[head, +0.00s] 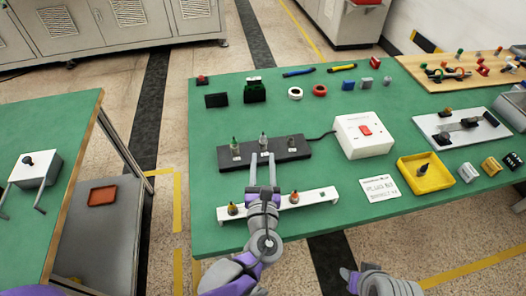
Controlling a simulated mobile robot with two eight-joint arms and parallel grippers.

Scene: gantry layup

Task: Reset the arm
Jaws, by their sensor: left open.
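My left gripper (262,156) reaches over the green table from the bottom of the head view. Its two pale fingers are parallel and apart, with nothing seen between them. The fingertips show at the front edge of a black block (222,158) that carries several upright toggle-like parts. The gripper's wrist is over a white bar (318,196) and hides its middle. I cannot tell whether the fingers touch the block. Part of my right arm shows at the bottom edge, but its gripper is not in view.
A white box with a red switch (365,130) is right of the black block, joined by a cable. A yellow tray (442,183) and a sign card (380,188) are further right. Rings and pens lie behind. Another green table (60,140) stands left across a floor gap.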

